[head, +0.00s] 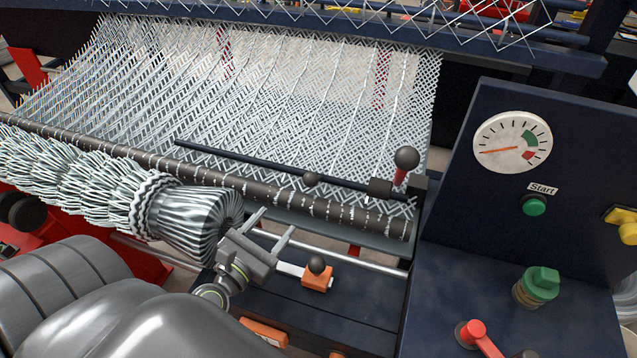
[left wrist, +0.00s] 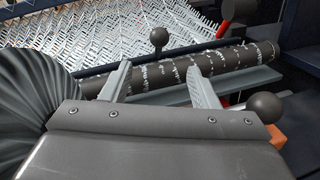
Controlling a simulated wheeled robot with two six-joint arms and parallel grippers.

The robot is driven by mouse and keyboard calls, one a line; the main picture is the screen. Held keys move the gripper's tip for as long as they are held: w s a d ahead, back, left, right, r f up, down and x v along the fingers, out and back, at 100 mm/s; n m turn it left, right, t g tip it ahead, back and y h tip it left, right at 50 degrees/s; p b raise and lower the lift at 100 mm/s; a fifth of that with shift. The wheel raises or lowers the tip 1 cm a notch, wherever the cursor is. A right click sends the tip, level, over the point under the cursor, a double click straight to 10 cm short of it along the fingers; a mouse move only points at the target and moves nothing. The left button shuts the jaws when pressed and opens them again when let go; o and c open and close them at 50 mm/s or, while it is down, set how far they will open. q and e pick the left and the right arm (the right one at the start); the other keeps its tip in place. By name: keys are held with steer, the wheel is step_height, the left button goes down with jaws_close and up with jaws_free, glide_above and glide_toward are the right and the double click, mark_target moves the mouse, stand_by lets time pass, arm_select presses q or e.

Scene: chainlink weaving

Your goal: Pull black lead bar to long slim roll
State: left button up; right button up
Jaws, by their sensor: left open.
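The black lead bar (head: 245,160) lies slantwise across the woven wire mesh (head: 300,100), with a small black ball knob (head: 311,179) near its middle. The long slim roll (head: 330,208) is dark with white flecks and runs in front of the bar, nearly parallel; a narrow gap with mesh shows between them. My left gripper (head: 276,221) is open and empty, on the near side of the roll. In the left wrist view, my left gripper's fingers (left wrist: 159,72) point towards the roll (left wrist: 235,60), and the ball knob (left wrist: 159,36) stands beyond it. My right gripper is not in view.
A thick coiled mesh bundle (head: 75,182) lies close left of my left gripper. An orange block with a black knob (head: 317,280) sits close at its right. A red lever with a black ball (head: 406,158) stands at the bar's right end, beside the control panel (head: 490,200).

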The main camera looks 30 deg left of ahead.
arm_select(q)
steer(key=p, duration=0.3)
glide_toward(314, 176)
steer(key=f, duration=0.1)
steer(key=w, duration=0.3)
steer(key=w+p, duration=0.1)
steer(key=w, duration=0.2)
steer(key=w+a+p, duration=0.1)
steer(key=w, duration=0.3)
steer(key=shift+a+f, duration=0.1)
steer(key=shift+f, duration=0.2)
steer(key=shift+w, duration=0.75)
steer(key=shift+c, duration=1.3)
jaws_close()
steer(key=shift+s+d+f+b, duration=0.1)
steer(key=shift+s+d, duration=0.05)
steer(key=shift+s, duration=0.55)
steer(key=shift+s+d+f+b, duration=0.1)
steer(key=shift+s+d, duration=0.05)
steer(key=shift+s, duration=0.55)
steer(key=shift+s+d+f+b, duration=0.1)
steer(key=shift+s+d, duration=0.05)
steer(key=shift+s, duration=0.55)
steer(key=shift+f, duration=0.1)
